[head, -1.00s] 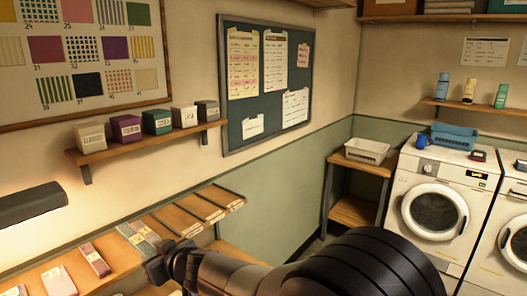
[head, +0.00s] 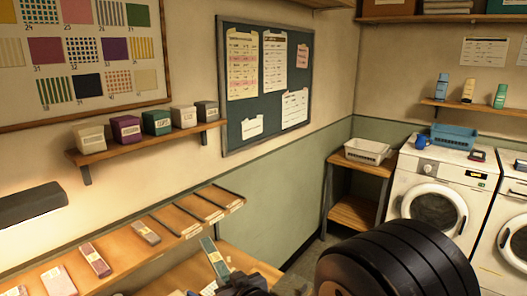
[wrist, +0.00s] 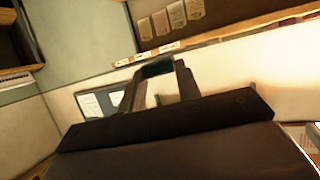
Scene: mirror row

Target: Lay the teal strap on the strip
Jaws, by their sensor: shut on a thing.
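The teal strap (head: 215,258) is a flat bar with a pale patch, tilted up in front of the sloped wooden rack (head: 174,222). My gripper (head: 238,281) is at its lower end, mostly cut off by the bottom edge. In the wrist view my gripper (wrist: 160,84) is shut on the strap, whose dark teal end (wrist: 157,69) shows between the fingertips. Which part is the strip I cannot tell; the rack has bare slots to the right of a grey-pink bar (head: 145,231).
A mauve bar (head: 95,260) and a pink one (head: 58,280) lie further left on the rack. A lamp (head: 30,203) hangs over its left part. A wall shelf (head: 140,141) with several boxes is above. Washing machines (head: 437,190) stand at the right.

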